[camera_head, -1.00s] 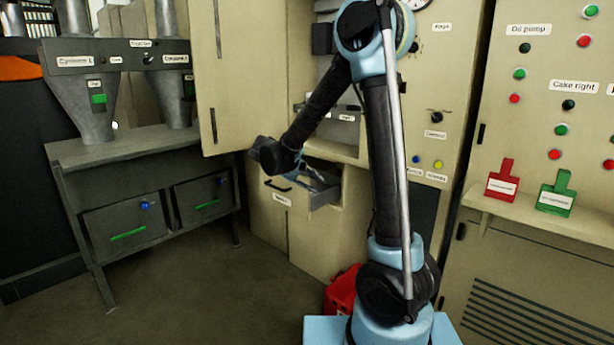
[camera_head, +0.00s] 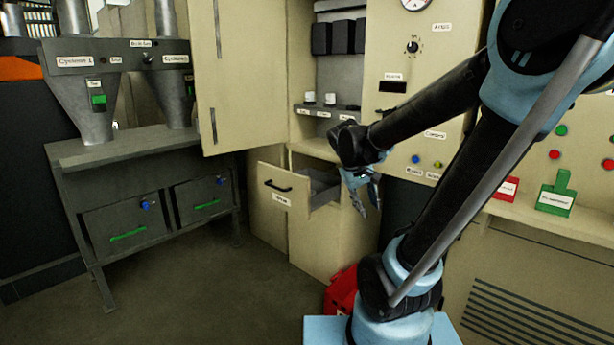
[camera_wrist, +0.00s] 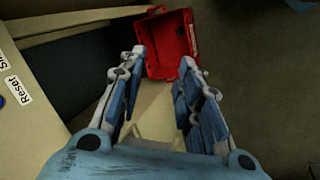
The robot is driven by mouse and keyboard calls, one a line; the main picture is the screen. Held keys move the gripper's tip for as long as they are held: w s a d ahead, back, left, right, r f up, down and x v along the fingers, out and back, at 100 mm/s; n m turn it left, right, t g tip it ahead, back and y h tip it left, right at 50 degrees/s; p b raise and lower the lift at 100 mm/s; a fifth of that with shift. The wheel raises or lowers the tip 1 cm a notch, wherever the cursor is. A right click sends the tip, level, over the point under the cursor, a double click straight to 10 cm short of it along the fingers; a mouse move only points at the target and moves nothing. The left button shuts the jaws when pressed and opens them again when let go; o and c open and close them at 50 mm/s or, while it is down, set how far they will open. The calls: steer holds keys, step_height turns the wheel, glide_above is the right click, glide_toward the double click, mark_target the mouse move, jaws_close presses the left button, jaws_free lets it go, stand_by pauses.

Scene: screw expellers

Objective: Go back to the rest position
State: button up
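My gripper (camera_head: 366,190) hangs from my bent arm in the head view, pointing down in front of the beige cabinet. It is just right of the open drawer (camera_head: 282,190), apart from it. In the wrist view my gripper (camera_wrist: 160,95) has its two blue fingers spread, with nothing between them. Below and beyond the fingertips is a red box (camera_wrist: 170,45), open at the top, on the floor. The red box also shows partly behind my base in the head view (camera_head: 341,291).
The tall cabinet door (camera_head: 235,80) stands open at the left of the shelves. A grey bench (camera_head: 130,146) with two drawers stands at left. A control panel ledge (camera_head: 540,225) at right holds red and green tags. The floor (camera_head: 200,285) at front left is clear.

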steer(key=s+f+m+y, duration=0.1)
steer(key=s+f+y, duration=0.1)
steer(key=s, duration=0.5)
steer(key=s+f+m+y, duration=0.2)
steer(key=s+f, duration=0.3)
steer(key=s, duration=0.3)
steer(key=shift+d+f+m, duration=0.15)
steer(key=shift+m, duration=0.15)
steer(key=shift+w, duration=0.15)
steer(key=shift+w+f, duration=0.2)
steer(key=shift+w, duration=0.15)
